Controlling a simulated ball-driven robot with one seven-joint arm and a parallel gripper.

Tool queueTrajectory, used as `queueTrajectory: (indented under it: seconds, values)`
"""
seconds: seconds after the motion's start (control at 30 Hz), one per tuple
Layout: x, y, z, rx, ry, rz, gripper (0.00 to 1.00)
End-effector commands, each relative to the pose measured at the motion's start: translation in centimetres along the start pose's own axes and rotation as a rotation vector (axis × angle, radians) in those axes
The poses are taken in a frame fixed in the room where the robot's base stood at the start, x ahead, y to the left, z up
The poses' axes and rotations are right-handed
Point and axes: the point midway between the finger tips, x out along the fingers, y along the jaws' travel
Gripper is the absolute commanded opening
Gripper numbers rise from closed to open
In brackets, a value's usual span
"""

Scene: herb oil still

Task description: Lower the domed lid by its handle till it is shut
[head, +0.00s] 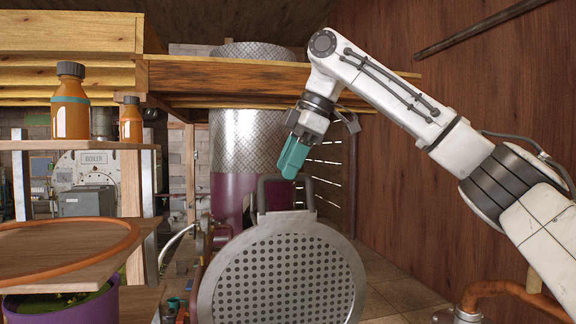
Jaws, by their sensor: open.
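The lid (288,278) stands raised and near upright in the lower middle of the head view. Its round perforated metal face, with a plain grey rim, is turned toward me; any dome behind it is hidden. A dark grey loop handle (262,195) rises from the rim's top edge. My gripper (289,172) has teal fingers and points down at the handle's top bar, very close to it in the picture. I cannot tell whether the fingers touch or straddle the bar. The vessel under the lid is out of view or hidden.
A tall metal and purple column (232,150) stands behind the lid. A wooden beam (280,78) runs above, near my arm. Orange bottles (70,112) stand on a shelf at left, above an orange ring (128,240) and a purple pot (100,308). Copper piping (510,288) is at lower right.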

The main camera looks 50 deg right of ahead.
Motion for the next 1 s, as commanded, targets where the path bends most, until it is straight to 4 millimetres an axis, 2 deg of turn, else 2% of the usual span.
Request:
queueTrajectory:
  seconds: [0.17, 0.43, 0.87, 1.0]
  values:
    - [0.91, -0.02, 0.03, 0.0, 0.001, 0.0, 0.44]
    - [0.99, -0.03, 0.01, 0.0, 0.001, -0.001, 0.43]
    - [0.96, -0.03, 0.0, 0.0, 0.001, 0.0, 0.02]
    - [0.96, -0.03, 0.0, 0.0, 0.001, 0.0, 0.0]
